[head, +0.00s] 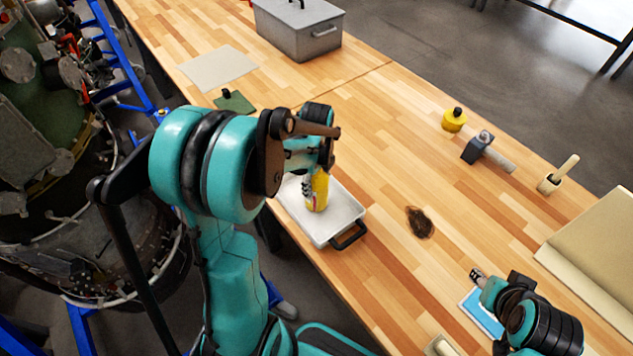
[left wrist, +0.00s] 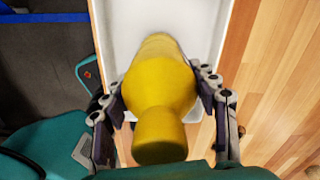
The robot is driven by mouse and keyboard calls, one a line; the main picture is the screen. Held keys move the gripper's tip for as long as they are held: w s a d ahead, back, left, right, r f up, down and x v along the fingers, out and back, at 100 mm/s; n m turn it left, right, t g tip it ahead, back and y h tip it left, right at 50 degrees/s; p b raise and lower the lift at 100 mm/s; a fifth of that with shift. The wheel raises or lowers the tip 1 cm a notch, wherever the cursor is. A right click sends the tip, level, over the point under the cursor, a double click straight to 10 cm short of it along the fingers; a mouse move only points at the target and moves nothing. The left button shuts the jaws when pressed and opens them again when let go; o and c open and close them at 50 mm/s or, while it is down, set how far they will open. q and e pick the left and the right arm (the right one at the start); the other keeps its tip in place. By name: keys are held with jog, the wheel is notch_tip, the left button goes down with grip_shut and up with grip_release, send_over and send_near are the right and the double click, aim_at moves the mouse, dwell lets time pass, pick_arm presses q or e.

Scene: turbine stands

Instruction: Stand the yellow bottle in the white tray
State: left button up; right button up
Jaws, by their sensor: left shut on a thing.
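The yellow bottle (head: 318,193) is over the white tray (head: 346,211), roughly upright, with its lower end inside the tray's outline. My left gripper (head: 314,180) is shut on the bottle. In the left wrist view the bottle (left wrist: 160,85) sits between both fingers, its cap toward the camera and the white tray (left wrist: 120,25) beyond it. I cannot tell whether its base touches the tray floor. The tray's far part is hidden behind my left arm. My right gripper (head: 477,275) is at the lower right beside a blue item, too small to read its fingers.
A grey metal box (head: 298,30) stands at the back. A yellow container (head: 454,120), a mallet (head: 487,148) and a brush-like tool (head: 556,178) lie to the right. A dark stain (head: 419,222) marks the wood right of the tray. The blue item (head: 480,313) lies near my right arm.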

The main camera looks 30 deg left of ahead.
pick_arm(q)
jog(key=shift+f+b, duration=0.3)
jog(key=shift+b, duration=0.05)
jog(key=o, duration=1.9)
jog(key=shift+r+p, duration=2.6)
jog(key=shift+r, duration=0.95)
